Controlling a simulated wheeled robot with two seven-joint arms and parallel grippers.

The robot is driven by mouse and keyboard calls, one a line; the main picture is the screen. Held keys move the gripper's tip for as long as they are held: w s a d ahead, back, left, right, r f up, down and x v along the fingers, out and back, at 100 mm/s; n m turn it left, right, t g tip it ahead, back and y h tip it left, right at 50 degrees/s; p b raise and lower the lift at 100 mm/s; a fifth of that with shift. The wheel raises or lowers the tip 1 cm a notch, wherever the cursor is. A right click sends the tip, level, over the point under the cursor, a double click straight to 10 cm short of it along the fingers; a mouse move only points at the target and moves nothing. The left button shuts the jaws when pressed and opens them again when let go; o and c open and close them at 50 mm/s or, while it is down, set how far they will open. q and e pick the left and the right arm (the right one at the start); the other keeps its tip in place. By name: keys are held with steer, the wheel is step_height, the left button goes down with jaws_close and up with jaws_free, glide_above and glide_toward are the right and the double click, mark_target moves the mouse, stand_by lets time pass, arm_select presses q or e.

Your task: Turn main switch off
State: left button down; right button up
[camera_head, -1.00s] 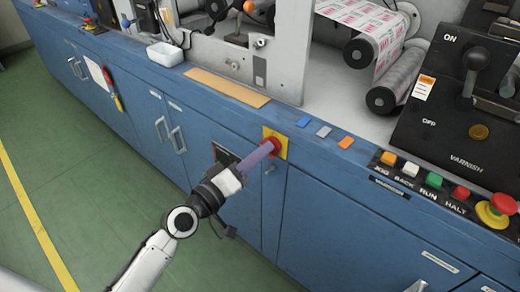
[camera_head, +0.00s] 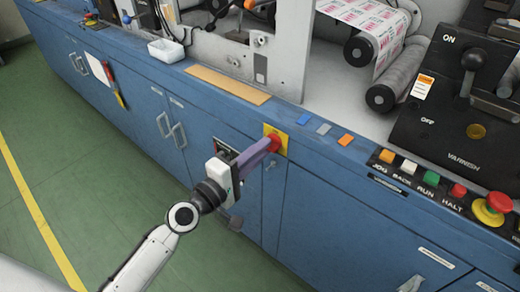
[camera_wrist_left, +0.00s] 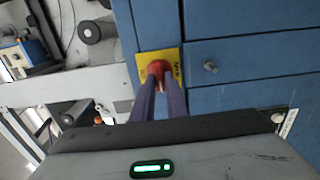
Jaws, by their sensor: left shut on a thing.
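The main switch is a red knob (camera_head: 272,140) on a yellow plate (camera_head: 282,150), set in the upper edge of the blue cabinet front. In the left wrist view the red knob (camera_wrist_left: 158,70) sits in front of its yellow plate (camera_wrist_left: 143,66). My left gripper (camera_head: 268,144) has its long purple fingers at the knob, one on each side, shut on it. The fingertips also reach the knob in the left wrist view (camera_wrist_left: 159,80). The fingers hide part of the knob, so its exact turn angle is hard to tell. My right gripper is not in view.
A control panel with a black lever (camera_head: 470,75) marked ON and OFF stands at right. Below it are several coloured buttons and a red emergency stop (camera_head: 492,208). Printed web rolls (camera_head: 385,35) lie behind. The green floor (camera_head: 80,190) at left is open.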

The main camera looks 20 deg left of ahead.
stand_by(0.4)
arm_select(q)
steer(key=c, duration=1.8)
jaws_free()
steer(key=shift+o, duration=0.2)
steer(key=b+v, duration=0.2)
steer(key=v, duration=0.8)
steer(key=shift+s+b, duration=0.15)
steer(key=shift+b, duration=0.15)
steer(key=shift+a, duration=0.1)
